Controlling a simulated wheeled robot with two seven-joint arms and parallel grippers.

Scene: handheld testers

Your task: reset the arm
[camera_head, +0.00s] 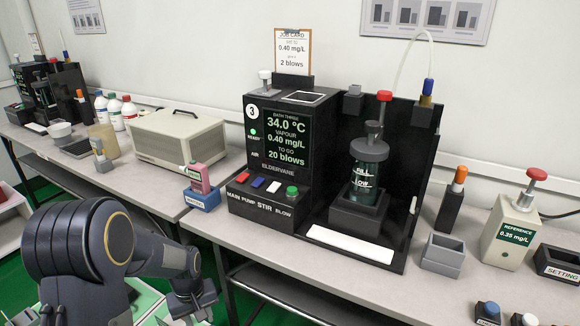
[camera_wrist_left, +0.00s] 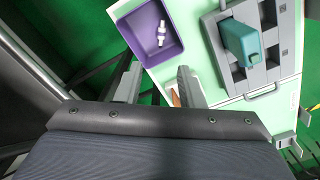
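My left arm (camera_head: 90,240) comes in at the lower left of the head view, bent low in front of the benches. Its hand end (camera_head: 190,300) reaches the bottom edge there, and the fingers are not clear. In the left wrist view my left gripper (camera_wrist_left: 158,84) has its two fingers apart with nothing between them. Below it are green floor and a pale tray-like surface (camera_wrist_left: 205,70). My right arm and gripper do not show in either view.
The black tester (camera_head: 285,150) stands on the bench (camera_head: 350,290), reading 0.40 mg/L. A beige box (camera_head: 178,138) and reference unit (camera_head: 508,232) flank it. A purple bin (camera_wrist_left: 150,38) holding white pieces and a grey rack with a teal item (camera_wrist_left: 240,42) lie near my left gripper.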

